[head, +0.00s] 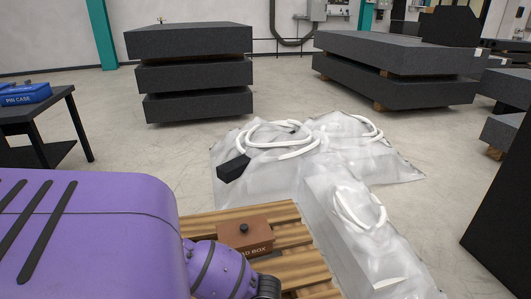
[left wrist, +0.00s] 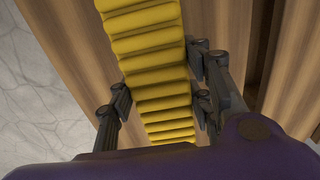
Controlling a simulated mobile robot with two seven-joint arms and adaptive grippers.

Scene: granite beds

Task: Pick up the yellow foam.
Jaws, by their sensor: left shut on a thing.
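The yellow foam (left wrist: 152,48) is a long ribbed strip running from the top to the lower middle of the left wrist view. My left gripper (left wrist: 160,100) has its dark fingers on both sides of the foam and is shut on it. The purple gripper body hides the lower end of the foam. In the head view, my purple left arm comes in from the left over a wooden pallet, and the foam cannot be seen there. My right gripper is in neither view.
The slatted wooden pallet (head: 288,236) bears a brown box (head: 245,235) close to my left arm. Clear plastic sheeting with white hoses (head: 360,208) lies beyond and right. Stacked granite slabs (head: 190,75) stand behind. A dark table (head: 40,115) with a blue case (head: 25,95) stands left.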

